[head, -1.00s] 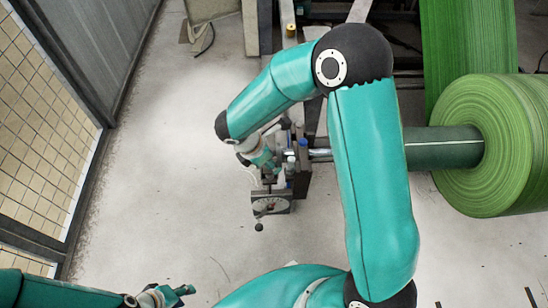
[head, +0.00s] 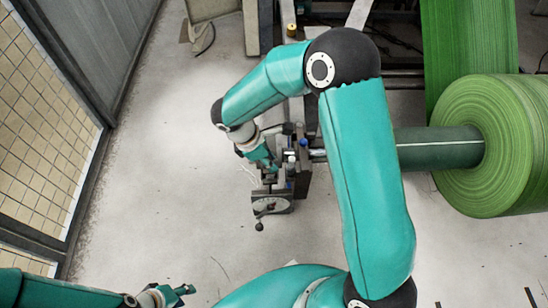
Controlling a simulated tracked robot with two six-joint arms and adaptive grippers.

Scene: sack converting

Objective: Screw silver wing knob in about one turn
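My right gripper (head: 268,165) is at the end of the large teal arm that reaches up and over to the machine bracket (head: 298,172). It is beside the bracket's upper left side, just above a round dial with a black-balled lever (head: 265,212). Its fingertips are small and partly hidden, so I cannot tell whether they are open or shut. I cannot make out the silver wing knob; the gripper and bracket parts crowd that spot. My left gripper (head: 180,291) is at the bottom left, far from the bracket, with its fingers apart and nothing between them.
A large green roll (head: 490,145) sits on a dark green shaft (head: 425,148) at the right. A grey panel wall (head: 95,60) runs along the left. The pale concrete floor (head: 150,200) between wall and bracket is clear.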

